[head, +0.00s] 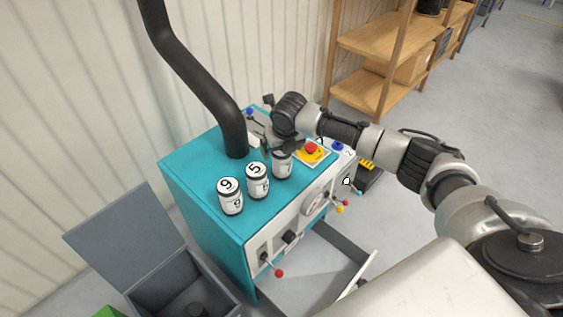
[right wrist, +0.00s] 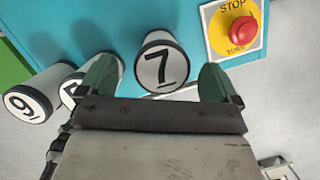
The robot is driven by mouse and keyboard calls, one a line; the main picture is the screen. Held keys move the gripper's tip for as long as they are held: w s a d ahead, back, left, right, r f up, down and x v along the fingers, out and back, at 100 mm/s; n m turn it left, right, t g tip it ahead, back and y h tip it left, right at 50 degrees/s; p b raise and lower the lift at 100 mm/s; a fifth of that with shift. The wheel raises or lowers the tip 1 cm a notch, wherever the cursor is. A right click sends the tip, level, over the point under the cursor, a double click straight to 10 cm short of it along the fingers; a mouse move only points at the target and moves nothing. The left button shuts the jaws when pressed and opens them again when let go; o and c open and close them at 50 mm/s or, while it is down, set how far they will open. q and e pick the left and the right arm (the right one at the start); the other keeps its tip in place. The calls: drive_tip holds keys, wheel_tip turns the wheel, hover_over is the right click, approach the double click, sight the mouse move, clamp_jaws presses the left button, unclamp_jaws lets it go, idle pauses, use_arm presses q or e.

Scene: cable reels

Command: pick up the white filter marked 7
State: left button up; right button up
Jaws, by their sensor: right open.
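The white filter marked 7 (right wrist: 160,64) stands between the two green fingertips of my right gripper (right wrist: 157,80) in the right wrist view. The fingers are open, with a gap on each side of the filter. In the head view the same filter (head: 282,166) stands on the teal machine, its top partly hidden by my right gripper (head: 266,145). The filter marked 5 (head: 257,181) and the filter marked 9 (head: 230,197) stand in a row to its left. The left gripper does not show.
A red stop button (head: 311,148) on a yellow plate sits right of the filter marked 7. A black pipe (head: 232,130) rises from the teal machine top (head: 190,165) behind the filters. An open grey bin (head: 130,240) stands at lower left.

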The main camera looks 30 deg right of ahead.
drive_tip(key=x, duration=0.4)
drive_tip(key=shift+s+d, duration=0.1)
drive_tip(key=shift+r, duration=0.1)
drive_tip(key=c, duration=1.1)
drive_tip(key=shift+o, duration=0.2)
